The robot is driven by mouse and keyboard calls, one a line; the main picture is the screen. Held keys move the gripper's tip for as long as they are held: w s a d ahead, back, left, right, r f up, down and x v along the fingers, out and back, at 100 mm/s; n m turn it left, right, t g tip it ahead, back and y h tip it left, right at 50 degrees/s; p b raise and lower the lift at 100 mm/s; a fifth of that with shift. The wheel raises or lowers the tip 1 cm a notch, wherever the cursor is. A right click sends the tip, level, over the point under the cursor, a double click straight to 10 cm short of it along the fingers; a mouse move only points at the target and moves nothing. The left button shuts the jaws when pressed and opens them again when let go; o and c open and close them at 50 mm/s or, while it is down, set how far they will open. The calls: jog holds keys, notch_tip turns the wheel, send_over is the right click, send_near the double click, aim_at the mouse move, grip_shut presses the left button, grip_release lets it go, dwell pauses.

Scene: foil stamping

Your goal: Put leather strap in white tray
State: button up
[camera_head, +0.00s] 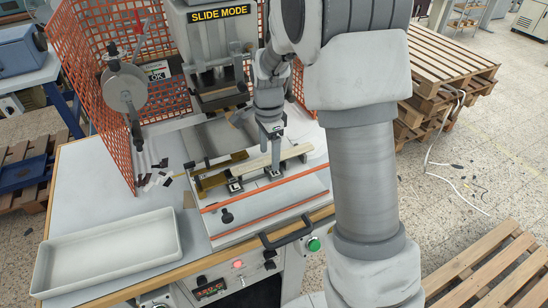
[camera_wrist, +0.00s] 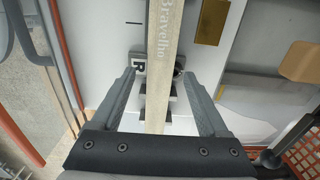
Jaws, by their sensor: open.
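The leather strap (camera_head: 292,154) is a long beige strip lying across small black-and-white holders on the press bed. In the wrist view the strap (camera_wrist: 160,60) carries the stamped lettering "Bravelho". My gripper (camera_head: 272,158) is over the strap, pointing down. In the wrist view my gripper (camera_wrist: 158,80) is open, with one finger on each side of the strap and visible gaps between. The white tray (camera_head: 108,256) is at the lower left of the workbench and is empty.
The stamping press (camera_head: 213,45) stands behind the bed, with orange mesh guards (camera_head: 88,75) beside it. Orange rails and a black handle (camera_head: 287,233) lie at the bed's front. Small dark scraps (camera_head: 155,178) lie left of the bed.

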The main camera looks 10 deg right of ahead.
grip_shut()
jog(key=shift+r, duration=0.15)
